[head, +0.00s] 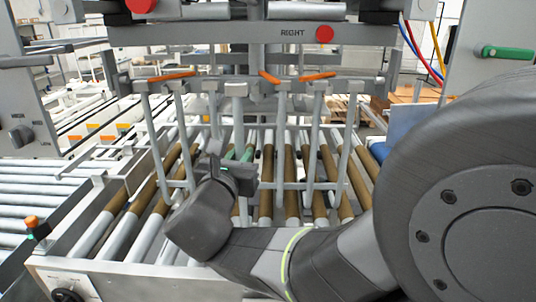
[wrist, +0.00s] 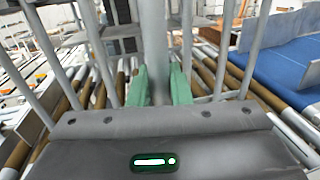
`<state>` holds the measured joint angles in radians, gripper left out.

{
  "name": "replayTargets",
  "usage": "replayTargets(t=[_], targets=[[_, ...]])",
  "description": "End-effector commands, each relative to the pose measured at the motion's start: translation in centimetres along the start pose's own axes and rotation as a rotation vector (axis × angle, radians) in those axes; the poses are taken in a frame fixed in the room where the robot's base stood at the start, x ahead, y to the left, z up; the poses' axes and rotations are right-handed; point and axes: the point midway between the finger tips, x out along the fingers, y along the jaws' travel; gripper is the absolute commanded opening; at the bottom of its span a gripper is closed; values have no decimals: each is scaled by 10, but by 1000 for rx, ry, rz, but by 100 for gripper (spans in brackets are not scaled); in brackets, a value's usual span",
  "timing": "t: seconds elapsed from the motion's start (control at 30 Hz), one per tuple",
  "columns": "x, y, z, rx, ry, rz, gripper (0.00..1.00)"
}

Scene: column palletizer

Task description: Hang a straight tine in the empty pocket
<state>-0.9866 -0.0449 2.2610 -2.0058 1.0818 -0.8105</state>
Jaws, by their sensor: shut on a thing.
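My gripper (head: 238,154) is shut on a straight grey tine (head: 238,120), its green fingers on either side of the shaft. In the wrist view the green fingertips (wrist: 160,86) flank the same tine (wrist: 154,40), which stands upright. The tine's blocky head (head: 237,90) is at the height of the grey rail (head: 205,85), near its middle. I cannot tell whether the head is seated in a pocket or in front of it. Other tines (head: 282,130) hang from the rail on both sides. The empty pocket cannot be made out.
Orange levers (head: 317,76) sit along the rail. A crossbar marked RIGHT (head: 300,33) with red knobs is above. Brown and grey rollers (head: 265,190) lie below the tines. A blue surface (wrist: 285,70) is at the right in the wrist view.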

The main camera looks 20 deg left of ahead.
Motion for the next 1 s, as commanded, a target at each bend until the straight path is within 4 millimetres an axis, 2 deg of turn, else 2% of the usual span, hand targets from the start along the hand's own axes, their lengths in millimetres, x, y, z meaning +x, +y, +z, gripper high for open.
replayTargets(t=[1.0], targets=[[47,9,-2,0,-2,-2,0]])
